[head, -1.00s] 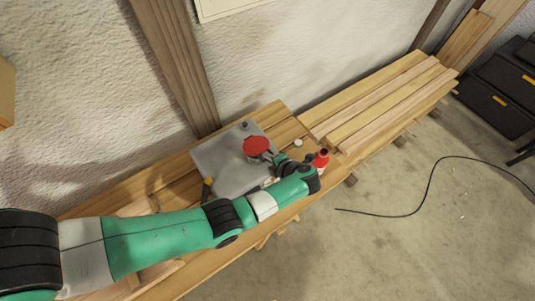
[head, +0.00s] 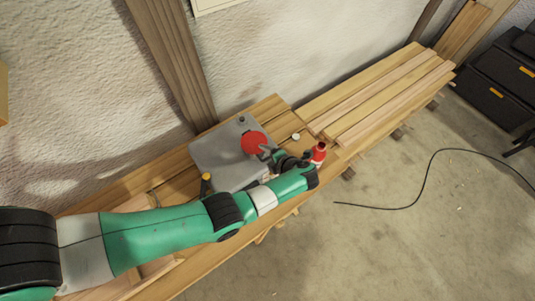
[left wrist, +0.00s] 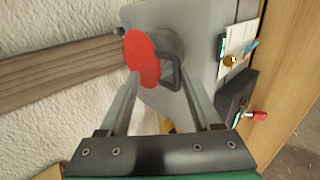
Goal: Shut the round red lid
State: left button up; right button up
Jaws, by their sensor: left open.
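The round red lid (head: 253,143) is on a grey metal box (head: 215,155) lying on the wooden bench. In the left wrist view the lid (left wrist: 142,57) is a tilted red disc beside a dark grey round part with a squarish loop handle (left wrist: 170,70). How far the lid stands open is hard to tell. My left gripper (head: 268,153) is at the lid's right edge in the head view. In the left wrist view its open fingers (left wrist: 163,82) point at the lid and loop, with the left fingertip close to the disc's lower edge. Contact cannot be told. My right gripper is out of view.
A small pale round piece (head: 296,136) and a yellow-topped tool (head: 206,178) lie near the box. Long laths (head: 385,95) are stacked to the right. A wall and post stand behind; a black cable (head: 430,185) lies on the floor.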

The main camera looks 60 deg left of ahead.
pick_arm(q)
jog(key=shift+d+r, duration=0.2)
jog(key=shift+r, duration=0.1)
jog(key=p+v, duration=0.4)
jog(key=v, duration=0.4)
jog(key=shift+d, duration=0.15)
jog(key=d+r+b, duration=0.2)
jog(key=d+b, duration=0.5)
jog(key=d, duration=0.7)
jog(key=shift+w, duration=0.1)
